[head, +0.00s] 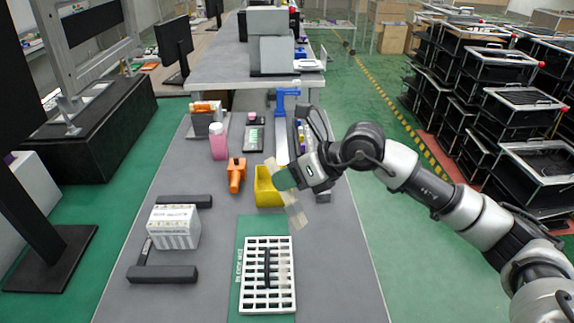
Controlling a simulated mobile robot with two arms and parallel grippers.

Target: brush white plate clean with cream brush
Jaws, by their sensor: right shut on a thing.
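The white plate (251,290), a slotted grid, lies flat on a green mat on the table, near the front. A dark bar and a pale strip show on its middle. My right gripper (287,179) is above the table, behind and to the right of the plate. It is shut on the cream brush (294,208), a pale, slim piece that hangs tilted below the jaws. The brush is apart from the plate, in front of the yellow bin's right side. The jaws partly hide the brush's upper part. My left gripper is not in view.
A yellow bin (264,192) stands just left of my right gripper. An orange tool (236,174), a pink bottle (218,144) and a blue fixture (287,93) stand farther back. The table's right front is clear.

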